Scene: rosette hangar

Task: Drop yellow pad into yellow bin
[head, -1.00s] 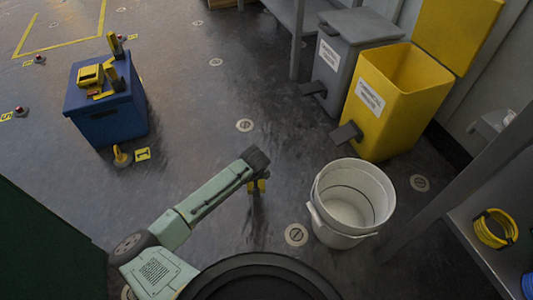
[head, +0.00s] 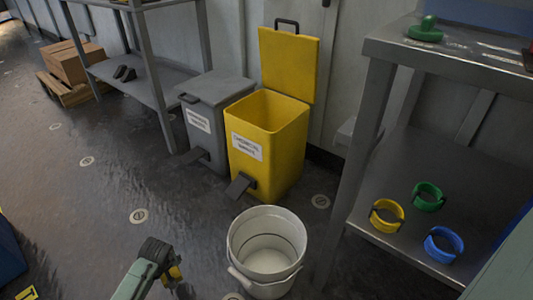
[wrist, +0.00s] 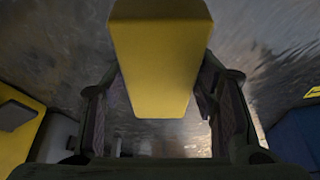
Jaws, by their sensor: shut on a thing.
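A yellow pad (wrist: 160,60) fills the middle of the wrist view, between the two fingers of my gripper (wrist: 163,110). The gripper is shut on it. In the head view my gripper (head: 172,272) is low at the bottom left of centre, with a bit of yellow showing beside it. The yellow bin (head: 268,145) stands against the wall with its lid up and its top open. It is beyond my gripper, up and to the right in the head view. Its inside floor is hidden.
A white bucket (head: 240,270) stands on the floor in front of the yellow bin, right of my gripper. A grey bin (head: 205,115) with a closed lid is left of the yellow bin. A metal shelf (head: 390,220) with coloured rings stands at right.

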